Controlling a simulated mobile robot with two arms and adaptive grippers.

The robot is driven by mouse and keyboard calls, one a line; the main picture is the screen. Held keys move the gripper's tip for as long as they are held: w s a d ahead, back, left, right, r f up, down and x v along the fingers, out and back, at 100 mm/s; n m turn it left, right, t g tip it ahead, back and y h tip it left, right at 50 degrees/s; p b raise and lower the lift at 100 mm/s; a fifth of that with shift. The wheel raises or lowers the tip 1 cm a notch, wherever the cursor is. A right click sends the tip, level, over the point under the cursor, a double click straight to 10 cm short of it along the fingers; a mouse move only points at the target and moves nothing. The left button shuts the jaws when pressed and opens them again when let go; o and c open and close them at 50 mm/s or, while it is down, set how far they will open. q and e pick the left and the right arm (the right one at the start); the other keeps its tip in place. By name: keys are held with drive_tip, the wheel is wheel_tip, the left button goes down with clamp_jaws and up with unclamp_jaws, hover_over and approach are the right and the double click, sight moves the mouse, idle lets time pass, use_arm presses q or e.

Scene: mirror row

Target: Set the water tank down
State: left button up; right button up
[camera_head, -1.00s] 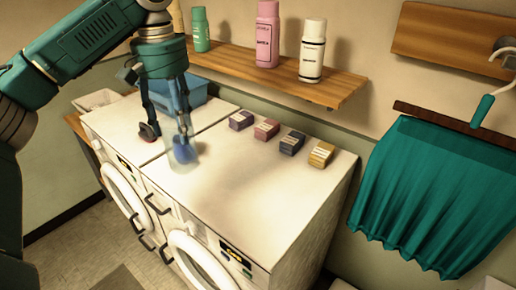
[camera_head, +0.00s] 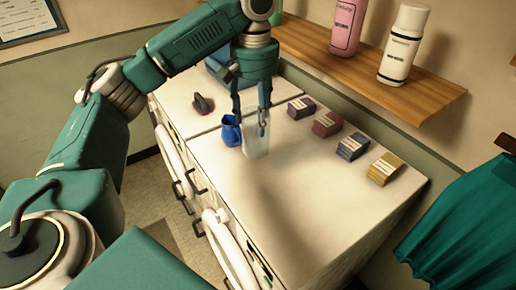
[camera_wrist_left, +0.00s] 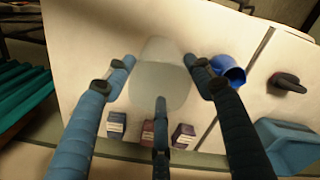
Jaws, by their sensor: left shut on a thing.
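The water tank (camera_head: 256,142) is a pale, see-through container. My left gripper (camera_head: 251,122) is shut on it, fingers pointing down over the white machine top (camera_head: 290,195). In the left wrist view the tank (camera_wrist_left: 160,72) sits between the three fingers. It is at or just above the top; I cannot tell whether its base touches. A blue jug (camera_head: 230,131) stands close beside it on the left, and it also shows in the left wrist view (camera_wrist_left: 228,68). My right gripper is not in view.
Several small boxes, with a purple one (camera_head: 301,107) and a yellow one (camera_head: 383,168), line the back. A dark red-and-black object (camera_head: 203,104) and a blue bin (camera_head: 224,70) are at the left. A wooden shelf (camera_head: 350,68) overhangs behind. The front right of the top is clear.

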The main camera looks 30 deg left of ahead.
sight(256, 139)
use_arm(q)
wheel_tip(256, 139, down, 7)
drive_tip(key=shift+w+d+r+b, duration=0.1)
drive_tip(key=shift+r+b, duration=0.1)
drive_tip(key=shift+b, duration=0.1)
drive_tip(key=shift+f, duration=0.45)
wheel_tip(256, 139, down, 4)
drive_tip(key=shift+w+r+p, duration=0.1)
drive_tip(key=shift+r+p, duration=0.05)
drive_tip(key=shift+p, duration=0.3)
drive_tip(key=o, duration=1.6)
drive_tip(key=shift+f, duration=0.2)
drive_tip(key=shift+r, duration=0.1)
wheel_tip(256, 139, up, 12)
drive_tip(key=shift+r, duration=0.1)
